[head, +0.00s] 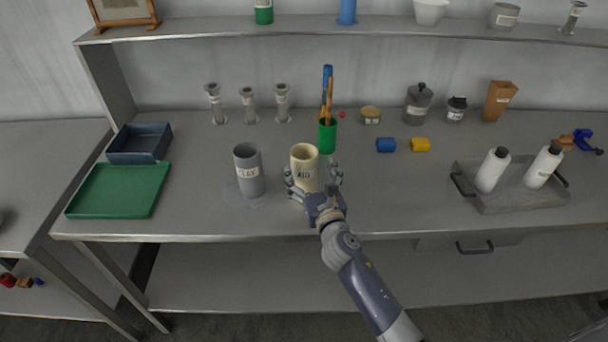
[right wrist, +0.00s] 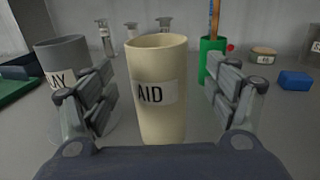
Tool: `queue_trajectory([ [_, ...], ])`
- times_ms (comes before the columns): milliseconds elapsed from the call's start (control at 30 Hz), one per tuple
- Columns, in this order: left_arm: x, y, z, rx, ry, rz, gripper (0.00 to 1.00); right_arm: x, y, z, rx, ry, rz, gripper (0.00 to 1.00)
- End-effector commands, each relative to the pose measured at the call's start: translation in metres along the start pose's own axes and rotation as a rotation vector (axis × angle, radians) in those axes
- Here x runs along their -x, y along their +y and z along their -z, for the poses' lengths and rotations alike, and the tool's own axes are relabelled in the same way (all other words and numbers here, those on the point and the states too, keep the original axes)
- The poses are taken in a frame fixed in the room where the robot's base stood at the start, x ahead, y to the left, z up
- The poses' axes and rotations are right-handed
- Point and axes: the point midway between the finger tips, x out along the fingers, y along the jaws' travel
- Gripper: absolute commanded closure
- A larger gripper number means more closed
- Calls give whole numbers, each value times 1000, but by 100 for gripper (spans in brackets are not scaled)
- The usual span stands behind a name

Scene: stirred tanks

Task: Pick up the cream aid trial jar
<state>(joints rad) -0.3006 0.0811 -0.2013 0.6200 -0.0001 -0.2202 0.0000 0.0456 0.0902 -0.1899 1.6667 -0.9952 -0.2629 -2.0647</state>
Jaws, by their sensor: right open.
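The cream jar (head: 304,160) labelled AID stands upright on the bench near its front edge. It also shows in the right wrist view (right wrist: 157,115), in the middle between my two fingers. My right gripper (head: 314,178) is open, with one finger on each side of the jar. In the right wrist view (right wrist: 165,95) gaps show between the jar and both fingers. The jar's lower part is partly hidden by my gripper in the head view. My left gripper is not in view.
A grey jar labelled CLAY (head: 248,172) stands close on the left. A green cup (head: 327,138) with tools stands just behind. Blue (head: 386,145) and yellow (head: 420,145) blocks lie to the right. A tray (head: 516,199) with two white bottles stands farther right. A green tray (head: 118,190) lies left.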

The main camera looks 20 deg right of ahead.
Motion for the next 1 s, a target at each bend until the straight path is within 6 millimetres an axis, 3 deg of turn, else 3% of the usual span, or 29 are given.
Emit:
queue_trajectory([
  [333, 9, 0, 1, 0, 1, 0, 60, -43, 3, -6, -3, 0, 2, 20],
  [667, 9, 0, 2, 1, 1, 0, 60, -51, 2, -6, -2, 0, 0, 20],
  [733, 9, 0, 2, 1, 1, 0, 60, -50, 2, -6, -2, 0, 0, 29],
  [967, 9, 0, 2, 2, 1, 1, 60, -50, 2, -6, -2, 0, 0, 81],
  [1000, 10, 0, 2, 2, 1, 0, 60, -50, 3, -6, -2, -1, 0, 83],
])
